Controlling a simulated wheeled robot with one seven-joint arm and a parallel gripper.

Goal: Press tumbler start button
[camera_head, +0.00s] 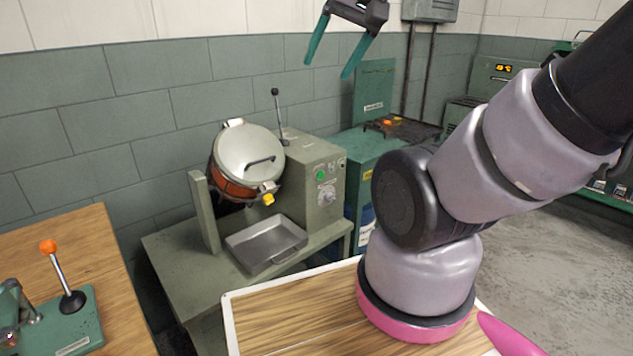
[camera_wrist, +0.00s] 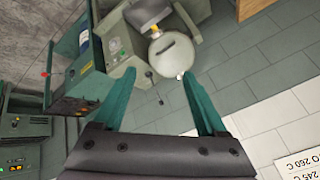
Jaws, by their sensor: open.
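The tumbler (camera_head: 245,160) is a drum with a round grey lid and an orange body, tilted on a grey-green stand. Its control box (camera_head: 312,180) to the right carries a green button (camera_head: 321,175) with a dial (camera_head: 326,195) below it. My gripper (camera_head: 328,66) is open and empty, high above and to the right of the tumbler, well apart from it. In the wrist view the open green fingers (camera_wrist: 165,95) frame the wall, with the tumbler lid (camera_wrist: 171,54) beyond them.
A metal tray (camera_head: 266,244) lies in front of the tumbler. A lever with a black knob (camera_head: 276,93) rises behind the control box. A wooden table with an orange-knobbed lever (camera_head: 48,246) stands at the left. A green machine (camera_head: 374,150) stands right of the tumbler.

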